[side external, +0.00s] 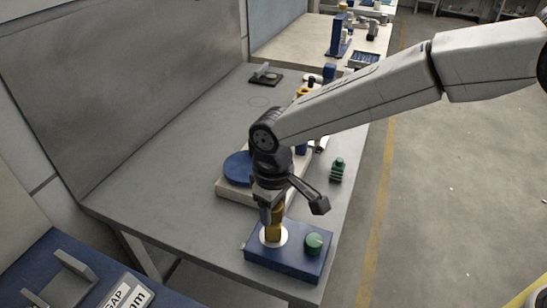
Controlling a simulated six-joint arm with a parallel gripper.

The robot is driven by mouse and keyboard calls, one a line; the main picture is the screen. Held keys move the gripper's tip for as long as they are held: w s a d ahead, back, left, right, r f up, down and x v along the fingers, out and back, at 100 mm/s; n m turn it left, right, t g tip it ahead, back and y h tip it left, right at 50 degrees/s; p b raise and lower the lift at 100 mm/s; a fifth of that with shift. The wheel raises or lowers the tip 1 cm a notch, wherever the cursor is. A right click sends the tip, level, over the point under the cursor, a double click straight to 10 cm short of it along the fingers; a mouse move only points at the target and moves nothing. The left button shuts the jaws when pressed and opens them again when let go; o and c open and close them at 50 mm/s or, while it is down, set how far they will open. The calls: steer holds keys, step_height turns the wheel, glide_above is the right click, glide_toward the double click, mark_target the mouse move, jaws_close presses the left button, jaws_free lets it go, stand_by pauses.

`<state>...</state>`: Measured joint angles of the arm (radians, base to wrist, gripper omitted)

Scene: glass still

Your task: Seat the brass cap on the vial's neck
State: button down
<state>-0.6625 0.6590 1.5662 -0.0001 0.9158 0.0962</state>
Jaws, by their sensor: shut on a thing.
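My gripper (270,212) points down over the front of the grey table and is shut on the brass cap (273,231), a small gold-coloured piece. The cap is over a white round area (284,240) on the blue block (285,263). I cannot tell whether the cap touches what is below it. The vial and its neck cannot be made out; the gripper and cap cover that spot.
A green round knob (314,243) stands on the blue block, close on the right of the gripper. A pale base with a blue disc (238,168) lies behind my wrist. A small green piece (337,170) stands near the table's right edge. The table's left part is clear.

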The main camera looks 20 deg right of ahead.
steer(key=shift+f, duration=0.7)
stand_by(1.0)
steer(key=shift+c, duration=0.3)
jaws_free()
steer(key=shift+r, duration=0.15)
steer(key=shift+r, duration=3.8)
